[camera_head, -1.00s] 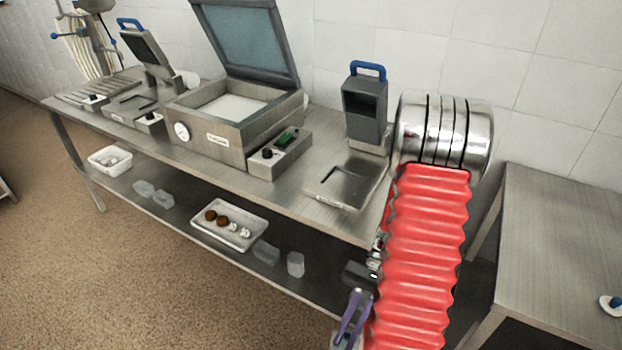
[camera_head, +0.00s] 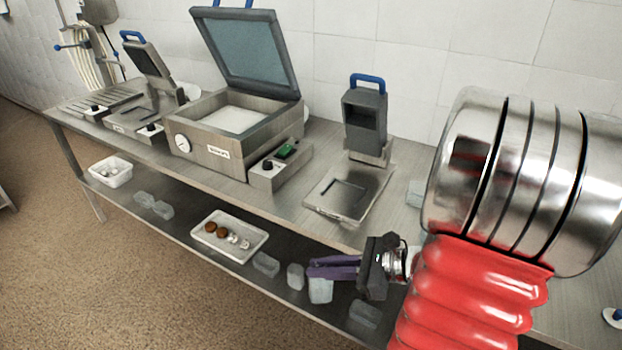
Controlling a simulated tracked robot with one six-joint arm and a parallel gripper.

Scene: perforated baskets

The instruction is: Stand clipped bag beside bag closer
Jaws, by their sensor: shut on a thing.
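My gripper (camera_head: 316,268) has purple fingers pointing left, above the lower shelf at the front of the bench. It is shut on a pale translucent bag (camera_head: 320,290), which hangs or rests just under the fingers. Whether it touches the shelf, and any clip on it, cannot be made out. A grey upright device with a blue handle (camera_head: 366,118) and a flat plate stands on the bench top, up and right of my gripper. A similar device (camera_head: 146,60) stands at the far left. I cannot tell which is the bag closer.
Other translucent bags (camera_head: 296,277) (camera_head: 365,314) lie on the lower shelf (camera_head: 190,228), near a white tray (camera_head: 232,252) of small items. A big lidded machine (camera_head: 225,150) fills the bench middle. Another pale block (camera_head: 415,193) sits right of the plate, partly behind my arm.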

